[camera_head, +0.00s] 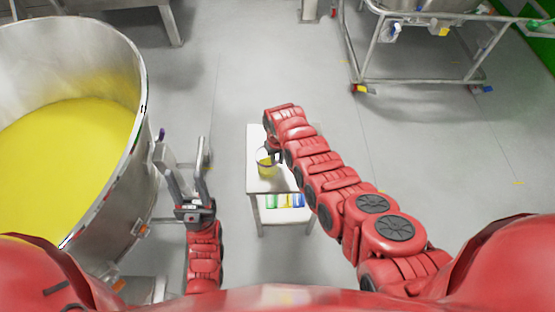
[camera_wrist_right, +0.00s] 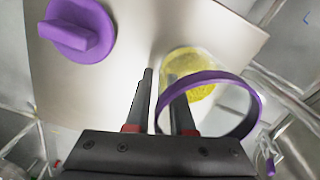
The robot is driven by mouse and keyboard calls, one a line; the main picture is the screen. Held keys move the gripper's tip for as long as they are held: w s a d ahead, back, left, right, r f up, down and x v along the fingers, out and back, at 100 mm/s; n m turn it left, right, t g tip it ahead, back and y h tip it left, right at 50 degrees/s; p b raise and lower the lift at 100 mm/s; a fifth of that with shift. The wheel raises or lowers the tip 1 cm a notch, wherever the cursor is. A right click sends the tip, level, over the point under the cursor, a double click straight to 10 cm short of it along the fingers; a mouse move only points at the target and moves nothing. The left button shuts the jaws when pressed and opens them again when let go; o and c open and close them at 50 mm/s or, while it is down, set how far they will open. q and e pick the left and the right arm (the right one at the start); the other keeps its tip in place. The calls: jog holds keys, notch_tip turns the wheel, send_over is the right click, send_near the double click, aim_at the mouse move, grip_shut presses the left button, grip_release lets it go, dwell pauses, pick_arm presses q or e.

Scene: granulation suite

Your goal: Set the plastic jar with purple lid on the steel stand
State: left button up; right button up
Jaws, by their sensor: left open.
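The clear plastic jar (camera_head: 265,166) with yellow contents is at the left part of the steel stand's pale top (camera_head: 258,136). In the right wrist view the jar has a purple rim (camera_wrist_right: 249,88) and an open mouth, with yellow material (camera_wrist_right: 200,90) inside. My right gripper (camera_wrist_right: 160,80) has one finger inside the rim and one outside; whether they press on the wall is unclear. A purple disc with a raised bar (camera_wrist_right: 72,32), like a lid, lies apart on the stand top. My left gripper (camera_head: 187,180) is open and empty, left of the stand.
A large steel drum (camera_head: 140,175) of yellow powder (camera_head: 70,150) stands at the left, close to my left gripper. Coloured items (camera_head: 285,201) lie on the stand's lower shelf. A wheeled steel frame (camera_head: 420,80) is at the back right. Floor right of the stand is clear.

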jog(key=shift+o, duration=0.4)
